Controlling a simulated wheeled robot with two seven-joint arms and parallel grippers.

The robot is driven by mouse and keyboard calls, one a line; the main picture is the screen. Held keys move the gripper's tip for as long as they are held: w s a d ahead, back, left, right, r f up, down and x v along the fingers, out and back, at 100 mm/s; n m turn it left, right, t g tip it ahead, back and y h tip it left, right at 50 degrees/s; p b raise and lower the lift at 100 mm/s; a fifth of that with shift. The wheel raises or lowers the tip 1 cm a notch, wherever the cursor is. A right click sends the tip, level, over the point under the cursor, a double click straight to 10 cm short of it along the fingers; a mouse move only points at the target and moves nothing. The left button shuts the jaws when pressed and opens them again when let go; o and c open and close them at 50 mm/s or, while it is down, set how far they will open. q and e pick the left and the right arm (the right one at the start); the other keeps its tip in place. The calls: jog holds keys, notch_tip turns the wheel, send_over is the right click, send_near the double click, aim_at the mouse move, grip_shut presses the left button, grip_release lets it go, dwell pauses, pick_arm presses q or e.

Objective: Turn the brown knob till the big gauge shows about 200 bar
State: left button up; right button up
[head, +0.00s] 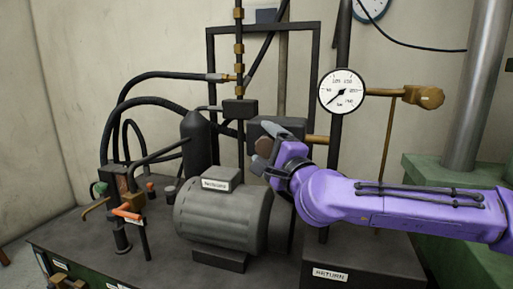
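The big gauge (342,91) has a white round face and a black rim, on a dark post right of centre. Its thin needle points down-left, near the low end of the scale; the small numbers are hard to read. The brown knob (263,147) sits at the front of a dark block (277,127), left of and below the gauge. My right gripper (265,148) comes from the right on a purple arm. Its dark fingers lie above and below the knob; whether they touch it cannot be told. My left gripper is out of view.
A grey motor (220,215) stands just below and left of my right gripper. Black hoses (150,103) loop at the left. A brass fitting (423,97) sticks out right of the gauge. A blue-rimmed gauge (373,7) is cut by the top edge.

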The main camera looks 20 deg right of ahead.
jog(key=b+v, duration=0.2)
jog(key=v, duration=0.8)
jog(key=shift+s+b, duration=0.25)
jog(key=shift+b, duration=0.1)
jog(key=shift+f, duration=0.1)
